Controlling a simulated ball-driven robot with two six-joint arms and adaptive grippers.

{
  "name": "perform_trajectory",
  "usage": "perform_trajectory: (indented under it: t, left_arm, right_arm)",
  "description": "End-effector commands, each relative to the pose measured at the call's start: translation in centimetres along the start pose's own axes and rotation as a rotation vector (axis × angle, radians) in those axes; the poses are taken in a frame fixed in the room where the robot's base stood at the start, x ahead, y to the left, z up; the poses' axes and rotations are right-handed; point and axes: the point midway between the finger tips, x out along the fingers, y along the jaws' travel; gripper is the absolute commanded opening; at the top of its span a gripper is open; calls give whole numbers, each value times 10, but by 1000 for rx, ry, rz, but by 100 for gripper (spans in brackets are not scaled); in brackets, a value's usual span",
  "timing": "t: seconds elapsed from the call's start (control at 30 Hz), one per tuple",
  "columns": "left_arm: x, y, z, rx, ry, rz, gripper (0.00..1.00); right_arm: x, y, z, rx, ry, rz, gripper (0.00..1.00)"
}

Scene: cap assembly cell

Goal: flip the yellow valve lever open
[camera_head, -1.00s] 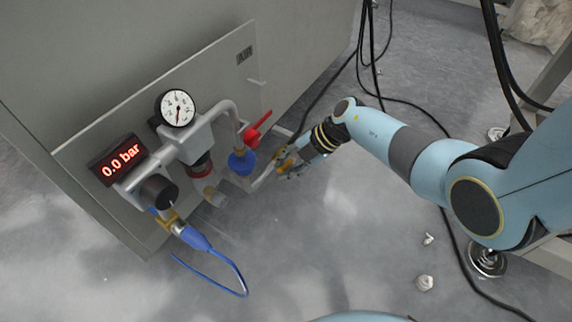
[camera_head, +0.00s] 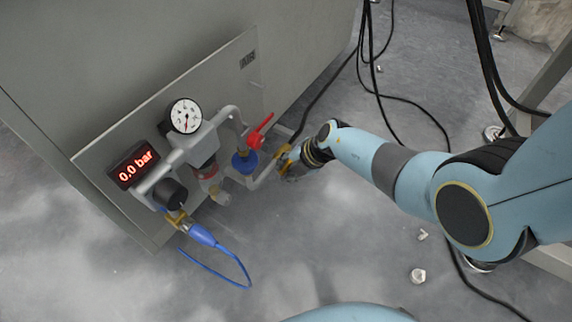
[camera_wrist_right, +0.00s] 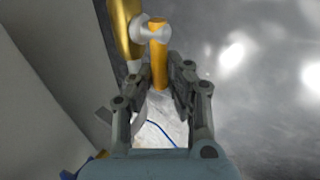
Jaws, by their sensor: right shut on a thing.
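The yellow valve lever (camera_wrist_right: 158,55) shows in the wrist view as a yellow bar, with a grey rounded part and a thicker yellow piece beside it. My right gripper (camera_wrist_right: 163,78) is shut on the lever, with a finger on each side of its near end. In the head view the right gripper (camera_head: 287,162) is at the low pipe, right of the blue fitting. It covers much of the lever there, and only small yellow parts show. My left gripper is in neither view.
A grey panel carries a gauge (camera_head: 186,116), a display (camera_head: 133,165) reading 0.0 bar, a red lever (camera_head: 260,133) and a blue fitting (camera_head: 245,162) near my gripper. A blue hose (camera_head: 226,262) lies lower left. Black cables (camera_head: 384,98) run behind my arm. The floor below is mostly open.

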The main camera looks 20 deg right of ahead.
Motion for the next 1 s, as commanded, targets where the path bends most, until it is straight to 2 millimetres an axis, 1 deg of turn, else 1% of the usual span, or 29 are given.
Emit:
perform_trajectory:
  t: [0.27,0.3,0.5,0.83,1.0]
  left_arm:
    - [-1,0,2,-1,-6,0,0]
    - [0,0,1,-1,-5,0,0]
    - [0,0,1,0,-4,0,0]
    - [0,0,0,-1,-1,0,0]
    - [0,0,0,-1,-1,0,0]
  right_arm:
    - [0,-1,1,-3,-3,-2,0]
    - [0,-1,1,-3,-3,-2,13]
    - [0,-1,0,-2,-2,-1,38]
    - [-1,0,0,-2,-2,1,38]
    - [-11,-1,0,-2,-2,2,38]
